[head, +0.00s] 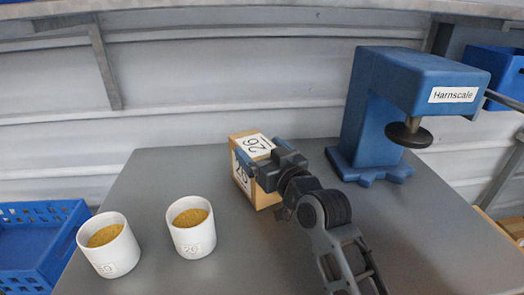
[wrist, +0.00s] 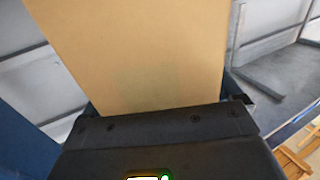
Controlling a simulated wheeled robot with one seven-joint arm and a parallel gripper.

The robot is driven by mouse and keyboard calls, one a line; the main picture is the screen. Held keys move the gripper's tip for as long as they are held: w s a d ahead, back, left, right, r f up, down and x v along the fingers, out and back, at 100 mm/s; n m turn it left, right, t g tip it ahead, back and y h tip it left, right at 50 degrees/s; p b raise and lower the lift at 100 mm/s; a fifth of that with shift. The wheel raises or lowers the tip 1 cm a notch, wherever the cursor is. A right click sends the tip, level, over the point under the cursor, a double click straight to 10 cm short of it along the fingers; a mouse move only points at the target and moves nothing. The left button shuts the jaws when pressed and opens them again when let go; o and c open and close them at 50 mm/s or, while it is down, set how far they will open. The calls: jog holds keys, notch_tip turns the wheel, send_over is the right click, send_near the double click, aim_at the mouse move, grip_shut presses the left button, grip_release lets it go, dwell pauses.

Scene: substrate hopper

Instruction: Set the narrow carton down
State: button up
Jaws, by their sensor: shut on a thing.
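The narrow carton (head: 244,179) is a tan box with white labels reading 26 on its top and side. It stands upright at the middle of the grey table (head: 150,200), and I cannot tell whether its base touches the surface. My gripper (head: 262,165) is shut on the carton near its upper part, with a blue finger on either side. In the wrist view the carton's plain tan face (wrist: 140,50) fills the middle, right against my gripper (wrist: 160,115). My gripper hides part of the carton's right side.
Two white cups of yellow grains, one left (head: 110,245) and one nearer the middle (head: 192,227), stand on the table's left. A blue machine labelled Harnscale (head: 375,120) stands at the right back. A blue crate (head: 35,245) is at far left. Table behind the cups is clear.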

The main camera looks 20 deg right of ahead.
jog(key=shift+r, duration=0.1)
jog(key=o, duration=1.7)
jog(key=shift+f, duration=0.2)
jog(key=shift+c, duration=0.2)
jog(key=shift+r, duration=0.15)
jog(key=s+b, duration=0.1)
jog(key=s, duration=1.1)
jog(key=shift+d, duration=0.45)
